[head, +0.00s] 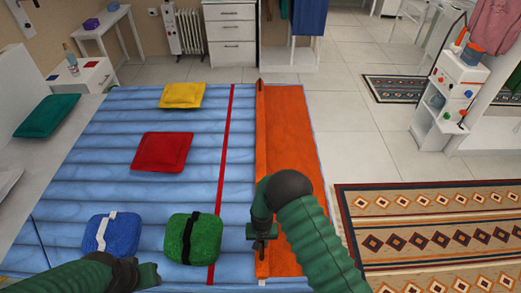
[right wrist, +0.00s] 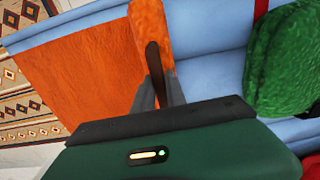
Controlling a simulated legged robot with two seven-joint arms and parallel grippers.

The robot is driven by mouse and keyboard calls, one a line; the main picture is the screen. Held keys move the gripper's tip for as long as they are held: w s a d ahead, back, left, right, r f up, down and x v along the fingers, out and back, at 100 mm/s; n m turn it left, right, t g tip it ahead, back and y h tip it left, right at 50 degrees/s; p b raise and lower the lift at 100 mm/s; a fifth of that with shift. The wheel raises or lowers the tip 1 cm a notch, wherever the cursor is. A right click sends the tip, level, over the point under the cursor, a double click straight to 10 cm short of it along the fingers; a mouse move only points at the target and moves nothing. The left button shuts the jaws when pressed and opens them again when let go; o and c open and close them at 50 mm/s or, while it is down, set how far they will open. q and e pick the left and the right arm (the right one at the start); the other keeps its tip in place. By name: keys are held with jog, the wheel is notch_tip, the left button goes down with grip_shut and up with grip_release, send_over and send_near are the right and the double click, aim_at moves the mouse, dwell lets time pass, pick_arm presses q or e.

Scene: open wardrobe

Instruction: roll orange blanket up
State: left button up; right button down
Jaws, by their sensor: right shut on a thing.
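The orange blanket (head: 295,135) lies along the right side of the blue padded bed (head: 110,185). Its left edge forms a narrow raised roll or fold (head: 261,150), and the rest lies flat to the right. My right gripper (head: 261,243) is at the near end of this roll. In the right wrist view the gripper (right wrist: 157,92) is shut on the blanket's rolled edge (right wrist: 150,25), with a dark brown strip between the fingers. The flat part of the blanket (right wrist: 85,75) spreads left there. My left gripper (head: 150,275) is low over the bed, away from the blanket; its fingers are unclear.
A green bundle (head: 193,238) and a blue bundle (head: 112,235) lie near my left arm. Red (head: 162,152), yellow (head: 182,95) and teal (head: 47,116) cushions lie farther back. A red stripe (head: 222,150) runs left of the blanket. A patterned rug (head: 430,230) covers the floor at right.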

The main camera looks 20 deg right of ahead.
jog(key=d, duration=0.2)
jog(key=s+d, duration=0.1)
jog(key=d, duration=0.1)
jog(key=d+p, duration=0.1)
jog(key=d, duration=0.1)
jog(key=shift+s+d, duration=0.55)
jog(key=shift+d, duration=0.35)
jog(key=d, duration=0.2)
jog(key=s+d, duration=0.1)
jog(key=d, duration=0.1)
jog(key=s+d, duration=0.1)
jog(key=d, duration=0.2)
jog(key=shift+s+d, duration=0.1)
jog(key=shift+d, duration=0.25)
jog(key=shift+s+d, duration=0.35)
jog(key=shift+d, duration=0.95)
jog(key=shift+s+d, duration=0.4)
jog(key=shift+d, duration=0.85)
jog(key=shift+s+d, duration=0.35)
jog(key=shift+d, duration=0.95)
